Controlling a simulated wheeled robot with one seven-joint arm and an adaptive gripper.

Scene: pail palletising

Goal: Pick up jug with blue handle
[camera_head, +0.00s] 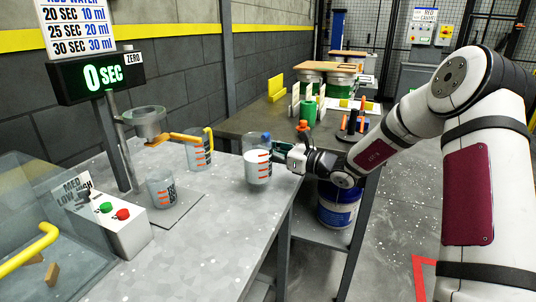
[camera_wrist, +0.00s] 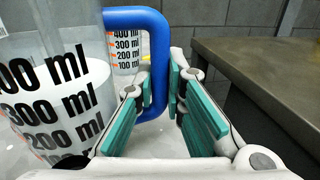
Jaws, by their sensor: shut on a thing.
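The jug with the blue handle (camera_head: 257,168) is on the right part of the grey table in the head view. It is clear, upright, with volume marks and white contents. It fills the left of the wrist view (camera_wrist: 55,95). Its blue handle (camera_wrist: 156,60) shows between my finger pads. My gripper (camera_head: 290,155) is at the jug's right side, shut on the handle; its teal pads (camera_wrist: 160,92) press around the vertical bar of the handle. Whether the jug's base touches the table is hard to tell.
A jug with a yellow handle (camera_head: 197,150) stands behind left. A smaller beaker (camera_head: 161,191) stands on a plate under the dispenser (camera_head: 146,122). A control box (camera_head: 112,222) is at left. A second table (camera_head: 243,122) with a green cylinder (camera_head: 309,113) lies behind.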

